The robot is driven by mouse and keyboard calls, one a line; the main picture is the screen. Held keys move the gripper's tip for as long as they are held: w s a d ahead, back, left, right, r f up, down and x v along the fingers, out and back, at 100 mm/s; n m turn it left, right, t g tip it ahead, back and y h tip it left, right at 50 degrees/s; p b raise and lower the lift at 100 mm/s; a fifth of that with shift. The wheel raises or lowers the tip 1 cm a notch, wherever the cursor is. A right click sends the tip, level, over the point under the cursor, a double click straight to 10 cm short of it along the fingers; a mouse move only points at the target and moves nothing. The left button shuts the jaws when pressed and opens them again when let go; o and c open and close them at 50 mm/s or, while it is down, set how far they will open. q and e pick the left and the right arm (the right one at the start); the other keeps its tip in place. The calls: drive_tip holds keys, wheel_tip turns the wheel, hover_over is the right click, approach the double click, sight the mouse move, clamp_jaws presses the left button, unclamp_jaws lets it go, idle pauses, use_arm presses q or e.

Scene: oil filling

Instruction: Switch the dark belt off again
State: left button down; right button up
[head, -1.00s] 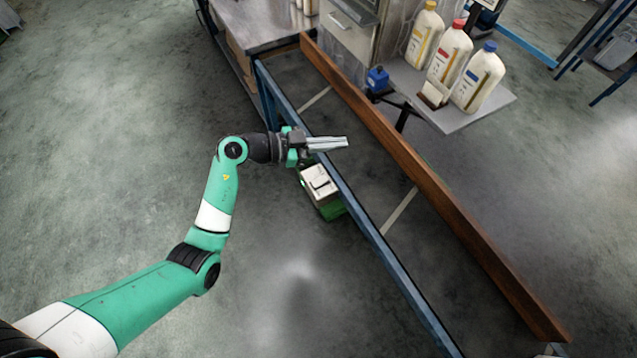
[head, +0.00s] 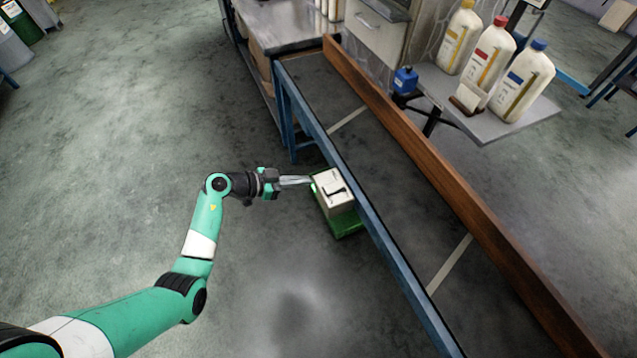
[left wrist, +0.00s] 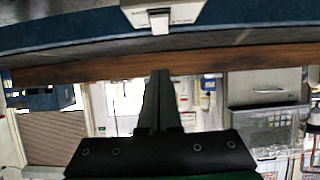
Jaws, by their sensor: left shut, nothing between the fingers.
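The dark belt (head: 400,192) runs between a blue rail and a brown wooden rail. A pale switch box (head: 334,205) with a dark slot or lever (head: 336,188) on top hangs at the blue rail's near side, with a green part under it. A small green spot shows at its left edge. My left gripper (head: 309,181) is shut and empty, its tips close to the box's left upper edge; I cannot tell if they touch. In the left wrist view the shut fingers (left wrist: 159,98) point towards the box (left wrist: 165,13) and its pale tab (left wrist: 160,27). My right gripper is not in view.
The blue rail (head: 385,240) stands right behind the box, with the brown rail (head: 455,185) beyond. Several bottles stand on a grey shelf (head: 530,118) at the right, near a small blue object (head: 405,80). The floor left of the box is clear.

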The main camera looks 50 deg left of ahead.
use_arm(q)
drive_tip(key=b, duration=0.6)
hover_over(331, 189)
drive_tip(key=s, duration=0.2)
drive_tip(key=f, duration=0.4)
drive_tip(key=shift+a+f, duration=0.25)
drive_tip(key=f+b, duration=0.1)
drive_tip(key=w+f+b, duration=0.1)
drive_tip(key=shift+w+d+f+b, duration=0.15)
drive_tip(key=shift+w+f+b, duration=0.05)
drive_tip(key=shift+w+b, duration=0.1)
drive_tip(key=shift+w+d+f+b, duration=0.1)
drive_tip(key=shift+w+f+b, duration=0.05)
drive_tip(key=shift+f+b, duration=0.4)
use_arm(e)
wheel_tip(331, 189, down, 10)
use_arm(q)
drive_tip(key=shift+r, duration=0.1)
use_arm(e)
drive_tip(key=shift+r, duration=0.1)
